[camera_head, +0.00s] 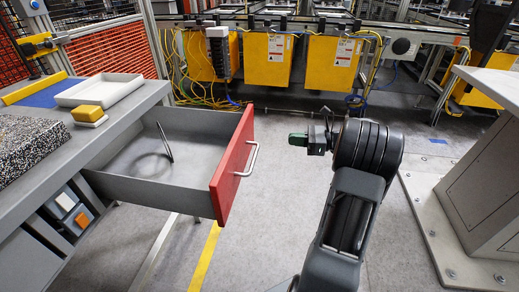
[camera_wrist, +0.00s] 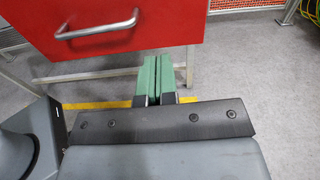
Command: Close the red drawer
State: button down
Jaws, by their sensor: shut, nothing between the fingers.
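The red drawer (camera_head: 228,172) is pulled out from the grey workbench, with its red front facing right and a silver bar handle (camera_head: 248,160) on it. Inside lies a thin dark object (camera_head: 165,142). My gripper (camera_head: 299,139) is to the right of the drawer front, apart from the handle. In the wrist view, the red front (camera_wrist: 190,22) fills the top, with the handle (camera_wrist: 97,24) at upper left. The green fingers of my gripper (camera_wrist: 164,62) are together and empty, with their tips near the lower edge of the front. I cannot tell whether they touch it.
On the grey workbench (camera_head: 138,103) are a white tray (camera_head: 98,90), a yellow-and-white block (camera_head: 88,114) and a speckled slab (camera_head: 25,148). Yellow boxes (camera_head: 265,60) line the back. A grey pedestal (camera_head: 485,180) stands at right. Floor between drawer and pedestal is clear apart from my arm.

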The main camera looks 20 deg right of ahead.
jog(key=b, duration=0.4)
send_near(250, 134)
jog(key=shift+m+t, duration=0.3)
jog(key=shift+t, duration=0.1)
jog(key=x, duration=0.5)
jog(key=shift+w+a+f, duration=0.1)
jog(key=shift+a+f, duration=0.3)
jog(key=shift+a, duration=0.05)
jog(key=shift+b+x, duration=0.35)
jog(key=shift+x, duration=0.5)
jog(key=shift+r, duration=0.15)
